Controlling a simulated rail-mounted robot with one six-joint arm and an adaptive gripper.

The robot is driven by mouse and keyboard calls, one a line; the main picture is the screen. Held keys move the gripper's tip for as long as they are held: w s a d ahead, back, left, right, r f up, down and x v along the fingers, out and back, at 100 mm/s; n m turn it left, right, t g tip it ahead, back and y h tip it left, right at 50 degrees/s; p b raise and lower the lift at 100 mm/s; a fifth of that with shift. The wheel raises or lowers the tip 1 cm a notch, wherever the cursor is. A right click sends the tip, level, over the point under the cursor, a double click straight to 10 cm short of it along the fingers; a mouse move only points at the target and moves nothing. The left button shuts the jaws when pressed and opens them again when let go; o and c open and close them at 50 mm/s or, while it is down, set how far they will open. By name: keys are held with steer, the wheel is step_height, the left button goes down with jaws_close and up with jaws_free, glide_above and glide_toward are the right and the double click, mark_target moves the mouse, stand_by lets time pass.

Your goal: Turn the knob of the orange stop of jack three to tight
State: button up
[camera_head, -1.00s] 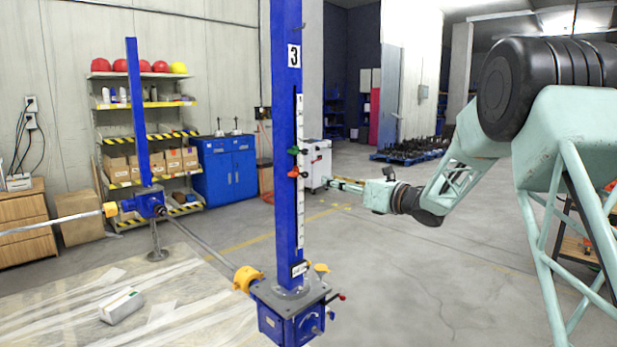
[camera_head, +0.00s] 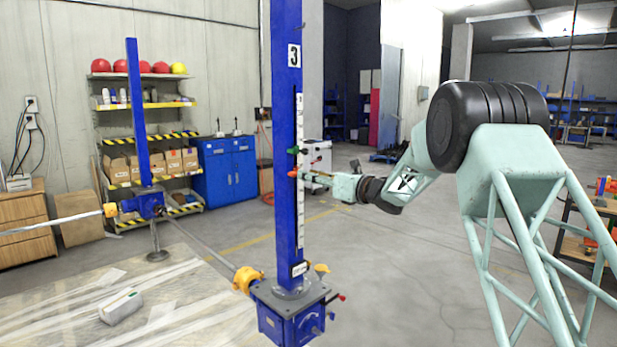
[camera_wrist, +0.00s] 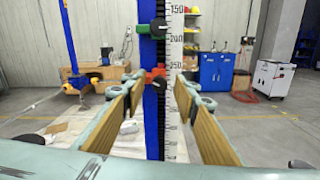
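Jack three's blue post (camera_head: 287,110) bears a 3 label and a white scale. The orange stop (camera_head: 292,174) sits on it just below a green stop (camera_head: 293,151). In the wrist view the orange stop (camera_wrist: 147,76) has a dark round knob (camera_wrist: 160,84); its setting is too small to read. My gripper (camera_head: 305,177) points at the post at the orange stop's height, its tips close to it. In the wrist view my gripper (camera_wrist: 163,88) is open and empty, one finger on each side of the knob. I cannot tell whether the tips reach around it.
The green stop's knob (camera_wrist: 158,26) is just above the fingers. Jack three's gearbox (camera_head: 290,312) with yellow couplings stands below. Another blue jack (camera_head: 141,120) is behind left. A white cabinet (camera_wrist: 273,79) is in the background. The floor right of the post is clear.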

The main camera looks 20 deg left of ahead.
steer(key=shift+w+a, duration=0.15)
steer(key=shift+a, duration=0.2)
steer(key=shift+c, duration=0.5)
steer(key=c, duration=0.8)
